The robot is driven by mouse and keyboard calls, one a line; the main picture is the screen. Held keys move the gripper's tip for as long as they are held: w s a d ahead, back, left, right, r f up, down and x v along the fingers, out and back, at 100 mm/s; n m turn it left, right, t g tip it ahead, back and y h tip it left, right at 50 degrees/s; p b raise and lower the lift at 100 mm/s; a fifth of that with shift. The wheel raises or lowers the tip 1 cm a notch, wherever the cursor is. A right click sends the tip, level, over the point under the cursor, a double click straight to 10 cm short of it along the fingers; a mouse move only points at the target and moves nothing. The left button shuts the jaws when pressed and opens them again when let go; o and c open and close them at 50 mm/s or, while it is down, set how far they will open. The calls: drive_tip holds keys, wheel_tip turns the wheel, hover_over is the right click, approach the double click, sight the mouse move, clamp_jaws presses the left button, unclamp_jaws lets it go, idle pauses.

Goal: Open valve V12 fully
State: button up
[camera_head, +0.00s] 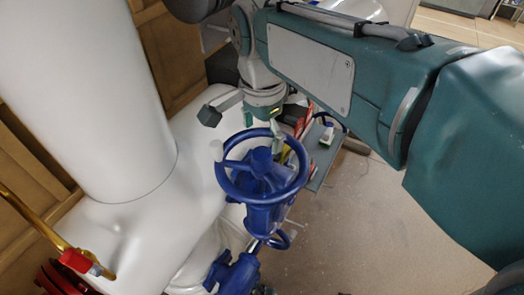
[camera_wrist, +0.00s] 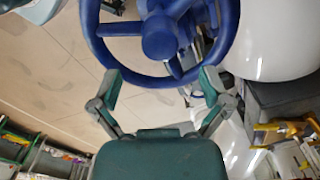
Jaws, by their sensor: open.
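A blue handwheel (camera_head: 262,158) with a thick round rim and a central hub sits on a blue valve body (camera_head: 266,218) in the head view. No V12 label is readable. In the wrist view the handwheel (camera_wrist: 160,38) fills the upper middle, its near rim curving down toward my fingers. My gripper (camera_head: 262,125) is at the far side of the rim in the head view. In the wrist view my gripper (camera_wrist: 161,86) has its two fingers spread apart, one on each side below the rim. It holds nothing; whether a finger touches the rim cannot be told.
A large white pipe (camera_head: 90,100) stands close on the left. A yellow rod (camera_head: 35,212) and a red wheel (camera_head: 62,280) are at the lower left. A grey shelf (camera_head: 318,178) with a small bottle (camera_head: 327,134) stands behind the wheel. The floor (camera_head: 380,240) at right is clear.

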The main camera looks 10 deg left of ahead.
sight(262, 153)
drive_tip(key=shift+f, duration=3.15)
